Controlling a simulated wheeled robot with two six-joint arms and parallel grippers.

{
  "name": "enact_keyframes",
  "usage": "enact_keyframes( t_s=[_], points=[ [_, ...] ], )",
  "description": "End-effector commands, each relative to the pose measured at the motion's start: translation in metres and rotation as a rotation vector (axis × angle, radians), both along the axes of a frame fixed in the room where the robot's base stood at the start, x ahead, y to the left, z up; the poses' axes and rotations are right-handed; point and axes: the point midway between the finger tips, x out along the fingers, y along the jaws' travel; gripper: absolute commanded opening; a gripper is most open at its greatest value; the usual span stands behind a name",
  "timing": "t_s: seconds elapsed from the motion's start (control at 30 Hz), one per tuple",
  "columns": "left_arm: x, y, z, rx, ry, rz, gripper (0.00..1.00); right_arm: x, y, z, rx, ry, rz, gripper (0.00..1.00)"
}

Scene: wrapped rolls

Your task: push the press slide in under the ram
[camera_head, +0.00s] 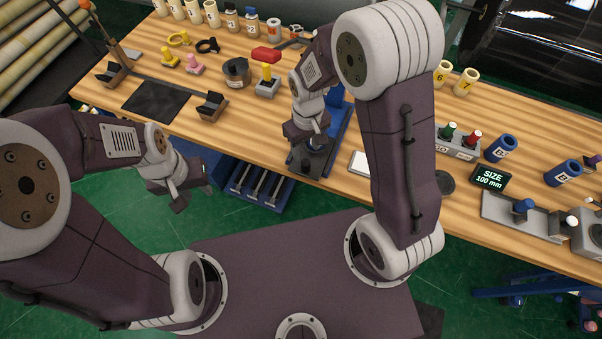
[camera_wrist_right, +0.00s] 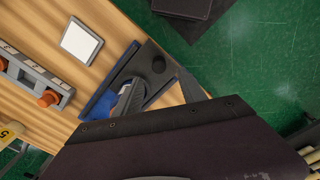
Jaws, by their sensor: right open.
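The press (camera_head: 338,118) is a blue frame on a dark base at the table's front edge, partly hidden by my right arm. Its slide (camera_head: 302,164) is a dark plate at the front end of the base. The ram cannot be made out. My right gripper (camera_head: 308,146) is open and empty above the slide; its fingers (camera_wrist_right: 158,84) stand either side of the knob's line. My left gripper (camera_head: 192,190) hangs empty, apart from the table, its fingers seemingly spread.
A white square pad (camera_head: 362,162) lies right of the press. A grey block with a yellow peg (camera_head: 267,82) stands left of it. A blue slotted unit (camera_head: 258,187) sits below the table's front edge.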

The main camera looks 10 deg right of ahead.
Motion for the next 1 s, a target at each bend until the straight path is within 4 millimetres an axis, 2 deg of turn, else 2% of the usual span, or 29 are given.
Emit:
enact_keyframes(
  t_s=[0.17,0.23,0.5,0.63,0.77,0.97,1.0],
  points=[
    [0.0,0.0,0.001,0.0,0.0,0.0,0.36,-0.003,0.003,-0.004,-0.002,0.008,0.011,0.49],
    [0.0,0.0,0.001,0.0,0.0,0.0,0.36,-0.004,0.003,-0.011,-0.002,0.011,0.011,0.49],
    [0.0,0.0,0.005,0.0,0.0,0.0,0.36,-0.004,0.002,-0.066,-0.003,0.013,0.01,0.49],
    [0.0,0.0,0.007,0.0,0.0,0.0,0.36,-0.003,0.002,-0.084,-0.002,0.01,0.01,0.49],
    [0.0,0.0,0.007,0.0,0.0,0.0,0.36,-0.003,0.002,-0.091,-0.002,0.007,0.009,0.49],
    [0.0,0.0,0.007,0.0,0.0,0.0,0.36,-0.002,0.003,-0.092,-0.001,0.006,0.009,0.49],
    [0.0,0.0,0.007,0.0,0.0,0.0,0.36,-0.002,0.003,-0.092,-0.001,0.006,0.009,0.43]
  ],
)
